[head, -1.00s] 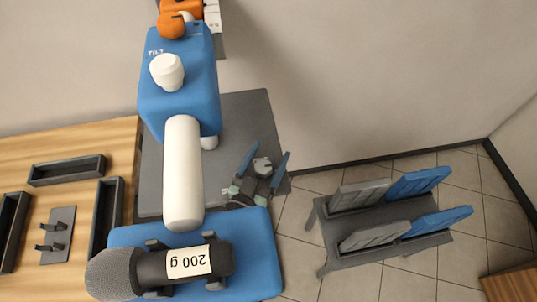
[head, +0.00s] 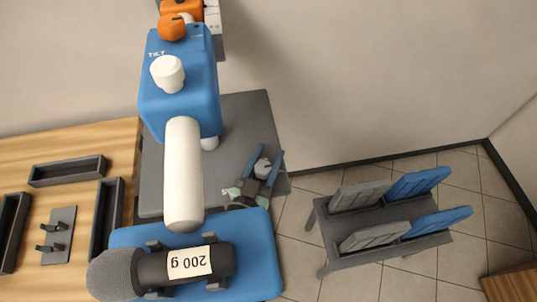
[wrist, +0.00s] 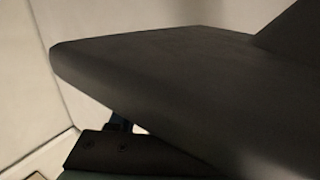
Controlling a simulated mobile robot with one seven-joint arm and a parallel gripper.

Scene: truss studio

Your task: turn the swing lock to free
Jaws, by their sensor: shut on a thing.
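My gripper (head: 263,166) is at the right part of a dark grey plate in the head view, its two blue fingers pointing up and to the right. They are closed around a small grey faceted knob (head: 262,169), which appears to be the swing lock; no label or position mark is readable on it. In the wrist view a large dark slab (wrist: 180,80) fills much of the picture and hides the fingertips and the knob. The blue housing (head: 180,85) carries a white knob (head: 167,73) marked TILT and an orange knob (head: 171,26).
A microphone (head: 115,275) with a 200 g label lies in a cradle on a blue tray (head: 262,245). A white cylinder (head: 183,175) reaches above it. A wooden table (head: 85,150) with dark trays is at left. A low rack (head: 385,225) with grey and blue panels stands right.

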